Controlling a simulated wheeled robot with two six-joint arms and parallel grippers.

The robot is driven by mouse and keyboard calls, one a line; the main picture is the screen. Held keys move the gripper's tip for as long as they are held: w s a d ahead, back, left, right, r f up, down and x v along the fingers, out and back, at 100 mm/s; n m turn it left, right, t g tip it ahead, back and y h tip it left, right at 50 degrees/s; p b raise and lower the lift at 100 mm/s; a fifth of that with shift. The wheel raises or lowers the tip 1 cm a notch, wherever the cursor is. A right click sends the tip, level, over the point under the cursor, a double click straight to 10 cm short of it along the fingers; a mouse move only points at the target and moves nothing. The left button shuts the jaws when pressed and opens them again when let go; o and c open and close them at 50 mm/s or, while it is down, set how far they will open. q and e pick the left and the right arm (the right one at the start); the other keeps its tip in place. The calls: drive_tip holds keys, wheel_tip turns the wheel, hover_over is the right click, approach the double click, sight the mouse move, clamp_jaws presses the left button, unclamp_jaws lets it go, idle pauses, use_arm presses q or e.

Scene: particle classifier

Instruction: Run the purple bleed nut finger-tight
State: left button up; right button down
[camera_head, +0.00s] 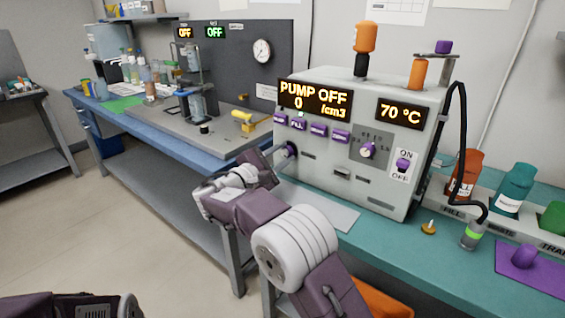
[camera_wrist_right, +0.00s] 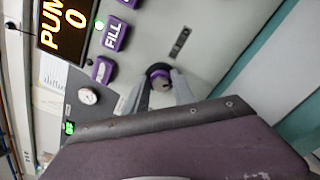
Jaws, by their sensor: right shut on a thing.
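The purple bleed nut (camera_wrist_right: 160,75) sits on the grey front panel of the pump unit (camera_head: 345,185). In the head view it shows as a small dark purple round (camera_head: 291,149) at the panel's left side, partly hidden by my gripper. My right gripper (camera_wrist_right: 162,92) is at the panel with its two grey fingers on either side of the nut, shut on it. In the head view the right gripper (camera_head: 284,162) reaches the panel from the left front. The nut's threads and seat are hidden. My left gripper is not in view.
The display (camera_head: 314,97) reads PUMP OFF and 0, with purple buttons (camera_head: 318,129) below it. A purple ON/OFF switch (camera_head: 403,164) is at the panel's right. Bottles (camera_head: 514,188), a hose and a small brass part (camera_head: 429,228) stand on the teal bench at right.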

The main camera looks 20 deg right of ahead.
drive_tip(key=m+b, duration=0.2)
drive_tip(key=f+m+b, duration=0.1)
drive_tip(key=m+b, duration=0.1)
drive_tip(key=shift+m+b, duration=1.35)
drive_tip(key=shift+m, duration=0.65)
drive_tip(key=shift+r, duration=0.1)
drive_tip(key=c, duration=1.4)
unclamp_jaws()
drive_tip(key=o, duration=0.3)
drive_tip(key=shift+s+a, duration=0.1)
drive_tip(key=shift+o, duration=0.2)
drive_tip(key=shift+r, duration=0.15)
